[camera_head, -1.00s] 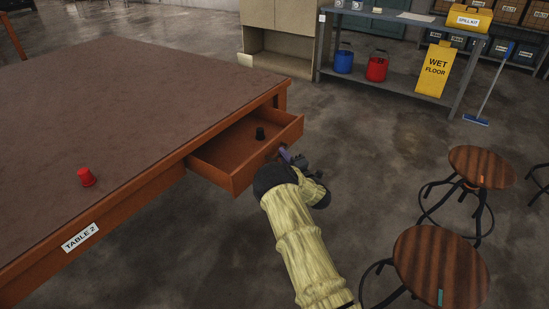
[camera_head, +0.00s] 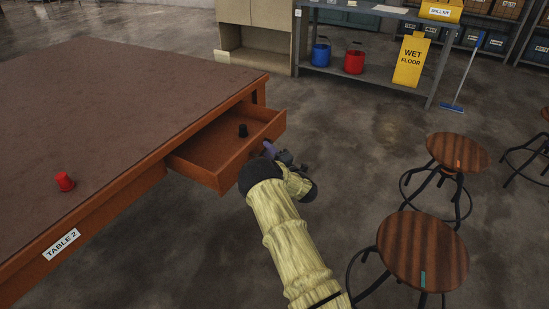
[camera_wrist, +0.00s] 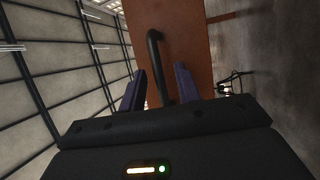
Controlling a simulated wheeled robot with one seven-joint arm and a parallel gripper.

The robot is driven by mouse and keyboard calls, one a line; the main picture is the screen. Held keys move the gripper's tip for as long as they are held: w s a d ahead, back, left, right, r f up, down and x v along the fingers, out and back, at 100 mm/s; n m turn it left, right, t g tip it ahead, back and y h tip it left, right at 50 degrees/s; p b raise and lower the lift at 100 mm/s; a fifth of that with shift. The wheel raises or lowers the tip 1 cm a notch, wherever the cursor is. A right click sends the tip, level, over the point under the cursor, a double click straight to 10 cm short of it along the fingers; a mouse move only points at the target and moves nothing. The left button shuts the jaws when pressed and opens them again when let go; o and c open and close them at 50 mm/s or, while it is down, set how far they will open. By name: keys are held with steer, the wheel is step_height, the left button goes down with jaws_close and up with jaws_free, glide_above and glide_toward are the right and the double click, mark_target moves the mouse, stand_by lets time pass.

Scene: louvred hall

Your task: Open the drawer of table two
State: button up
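Table two (camera_head: 110,110) is a brown table with a "TABLE 2" label (camera_head: 61,244) on its front edge. Its drawer (camera_head: 208,156) stands well out from the table, with a small black object (camera_head: 243,131) inside. My gripper (camera_head: 268,151) is at the outer face of the drawer front, partly hidden by my wrist. In the wrist view the two purple fingers (camera_wrist: 159,88) stand apart on either side of the dark bar handle (camera_wrist: 153,50) on the drawer front (camera_wrist: 185,45). Gaps show between fingers and handle, so they do not look closed on it.
Two round stools (camera_head: 422,250) and (camera_head: 458,152) stand to the right of my arm. A shelf with buckets (camera_head: 353,60) and a wet floor sign (camera_head: 411,60) is at the back. The floor between is clear.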

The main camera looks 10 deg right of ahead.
steer(key=v, duration=1.7)
steer(key=shift+s+p, duration=0.15)
steer(key=shift+p, duration=0.3)
